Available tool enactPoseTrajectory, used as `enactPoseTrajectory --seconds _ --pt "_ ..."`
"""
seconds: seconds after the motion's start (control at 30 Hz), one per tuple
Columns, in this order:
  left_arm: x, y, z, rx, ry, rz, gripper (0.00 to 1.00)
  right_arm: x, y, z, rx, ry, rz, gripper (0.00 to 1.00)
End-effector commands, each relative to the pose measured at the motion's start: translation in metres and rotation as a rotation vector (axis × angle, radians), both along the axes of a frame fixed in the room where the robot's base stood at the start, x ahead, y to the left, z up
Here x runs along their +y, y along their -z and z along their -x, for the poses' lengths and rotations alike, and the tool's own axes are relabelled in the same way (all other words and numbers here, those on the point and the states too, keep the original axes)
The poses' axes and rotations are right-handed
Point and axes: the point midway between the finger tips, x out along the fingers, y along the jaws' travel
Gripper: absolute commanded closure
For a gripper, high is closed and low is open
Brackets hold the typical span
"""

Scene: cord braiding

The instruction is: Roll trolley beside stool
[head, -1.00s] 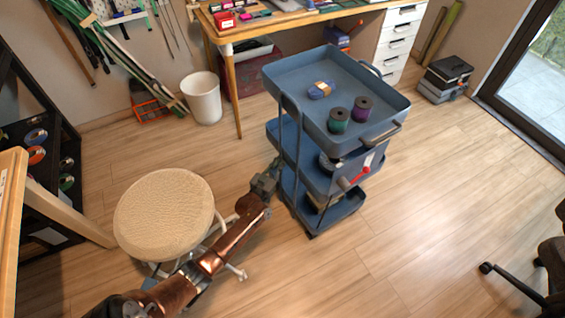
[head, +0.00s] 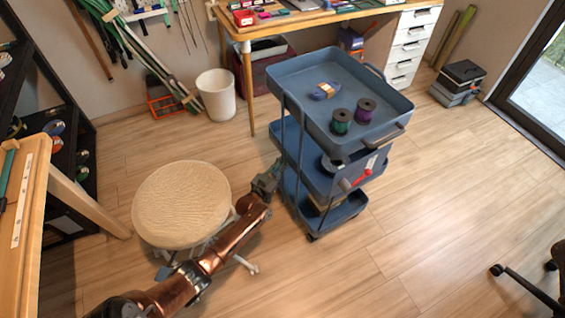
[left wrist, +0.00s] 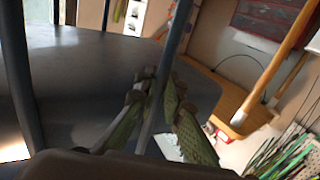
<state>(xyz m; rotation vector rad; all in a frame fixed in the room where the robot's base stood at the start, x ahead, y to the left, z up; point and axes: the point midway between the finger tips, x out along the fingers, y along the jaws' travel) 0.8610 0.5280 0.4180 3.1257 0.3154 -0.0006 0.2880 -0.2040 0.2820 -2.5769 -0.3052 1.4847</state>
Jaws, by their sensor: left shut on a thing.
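The blue three-tier trolley (head: 350,76) stands upright on the floor in the middle of the head view. The round stool (head: 181,204) with a woven beige seat and pale legs is to its left, with a narrow strip of floor between them. My left gripper (head: 266,181) reaches past the stool's right side and is shut on a thin dark upright of the trolley. In the left wrist view the green-padded fingers (left wrist: 160,112) close around this upright (left wrist: 158,85). My left arm covers part of the stool's legs. My right gripper is out of view.
A workbench (head: 300,18) and white bin (head: 216,95) are behind. A wooden table (head: 30,220) is at left, a chair base (head: 525,285) at lower right. Floor right of the trolley is clear.

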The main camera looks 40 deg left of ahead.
Motion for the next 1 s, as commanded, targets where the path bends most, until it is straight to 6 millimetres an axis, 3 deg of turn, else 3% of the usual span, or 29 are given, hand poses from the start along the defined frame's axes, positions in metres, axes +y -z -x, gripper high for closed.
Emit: enactPoseTrajectory --seconds 0.03,0.07,0.33,0.67,1.0 --pt "-0.001 0.001 0.000 0.002 0.001 0.000 1.00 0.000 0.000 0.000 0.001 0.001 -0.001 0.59" --pt "-0.001 0.001 0.000 0.002 0.001 0.000 0.90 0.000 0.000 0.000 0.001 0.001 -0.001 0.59" --pt "0.000 0.000 0.000 0.000 0.000 0.000 0.72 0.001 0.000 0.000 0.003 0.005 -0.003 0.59" --pt "0.000 0.001 0.004 0.001 -0.001 0.001 0.71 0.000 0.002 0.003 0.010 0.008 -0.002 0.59" --pt "-0.010 0.002 0.052 0.001 -0.003 0.001 0.71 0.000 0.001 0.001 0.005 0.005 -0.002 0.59"
